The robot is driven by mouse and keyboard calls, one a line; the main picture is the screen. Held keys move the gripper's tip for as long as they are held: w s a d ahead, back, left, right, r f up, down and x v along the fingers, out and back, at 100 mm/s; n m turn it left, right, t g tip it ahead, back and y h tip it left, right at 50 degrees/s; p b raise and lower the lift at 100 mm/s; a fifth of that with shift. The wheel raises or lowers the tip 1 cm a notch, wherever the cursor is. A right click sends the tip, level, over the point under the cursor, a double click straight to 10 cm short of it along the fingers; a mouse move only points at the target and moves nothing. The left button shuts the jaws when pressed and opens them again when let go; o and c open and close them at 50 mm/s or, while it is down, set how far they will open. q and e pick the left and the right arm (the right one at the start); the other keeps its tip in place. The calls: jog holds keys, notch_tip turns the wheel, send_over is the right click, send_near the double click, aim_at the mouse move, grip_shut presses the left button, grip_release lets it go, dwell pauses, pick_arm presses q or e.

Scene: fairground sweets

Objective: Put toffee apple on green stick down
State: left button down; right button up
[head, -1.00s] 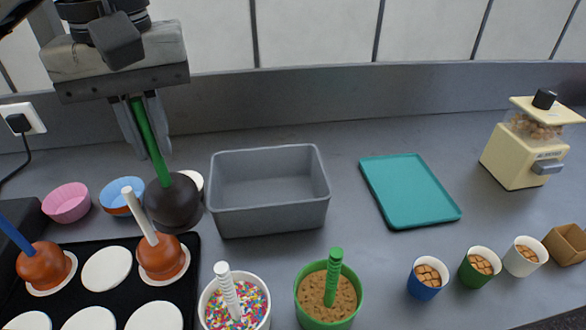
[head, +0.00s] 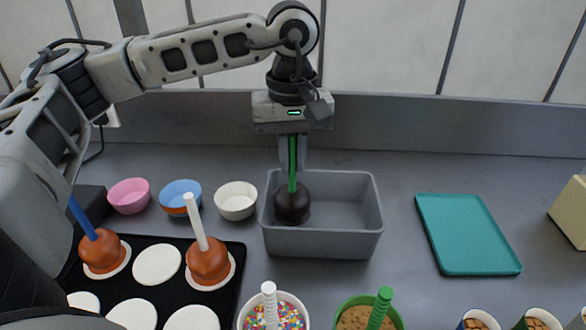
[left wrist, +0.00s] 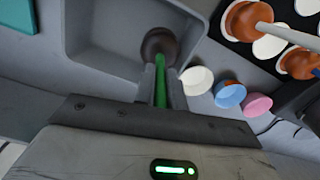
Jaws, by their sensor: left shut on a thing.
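The toffee apple on the green stick (head: 292,203) is dark brown, with its green stick upright above it. My left gripper (head: 293,166) is shut on the green stick, and the apple hangs below the fingers. In the head view the apple shows in front of the left part of the grey bin's (head: 328,240) inside; I cannot tell whether it touches the floor. In the left wrist view the apple (left wrist: 158,42) shows at the edge of the bin (left wrist: 90,40), beyond the fingertips (left wrist: 161,98). My right gripper is not in view.
Two orange-brown toffee apples, on blue (head: 104,252) and white (head: 208,262) sticks, stand on white discs on a black tray (head: 228,258). Pink (head: 128,196), blue (head: 180,196) and white (head: 236,201) bowls stand left of the bin. An empty teal tray (head: 468,235) lies to the right.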

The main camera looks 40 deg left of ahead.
aim_at(293, 190)
pick_arm(q)
jog(key=shift+w+f, duration=0.15)
jog(key=shift+f, duration=1.55)
jog(key=shift+f+b, duration=0.3)
jog(key=c, duration=1.5)
grip_release()
jog(key=shift+r, duration=0.1)
jog(key=shift+o, duration=0.2)
notch_tip(293, 190, up, 12)
jog(key=shift+r, duration=0.25)
jog(key=shift+f, duration=0.1)
